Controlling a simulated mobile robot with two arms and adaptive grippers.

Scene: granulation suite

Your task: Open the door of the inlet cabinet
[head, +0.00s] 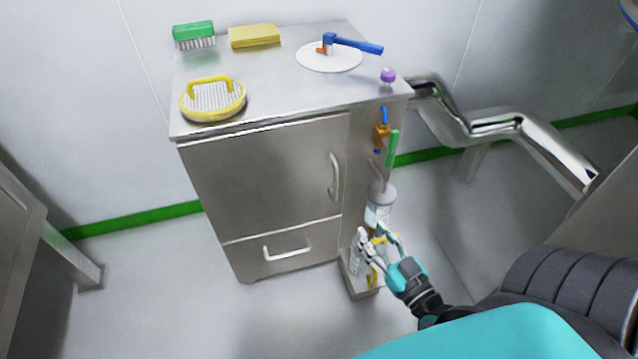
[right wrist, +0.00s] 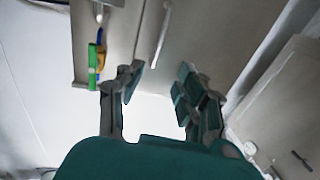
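The inlet cabinet (head: 210,225) is a grey steel unit against the wall. Its upper door (head: 260,170) looks shut, with a vertical bar handle (head: 335,178) near the right edge. The handle also shows in the right wrist view (right wrist: 161,36), beyond the fingertips. My right gripper (head: 377,238) is teal and grey, to the right of and below the handle, in front of the cabinet's right side. In the right wrist view its fingers (right wrist: 158,84) are spread with nothing between them. My left gripper is not in view.
A drawer (head: 270,266) with its own handle sits below the door. A bottle (head: 379,200) and a caddy (head: 358,287) are beside the cabinet, close to my right gripper. A valve with a green lever (head: 392,148) and a steel pipe (head: 495,127) are right. Floor in front looks clear.

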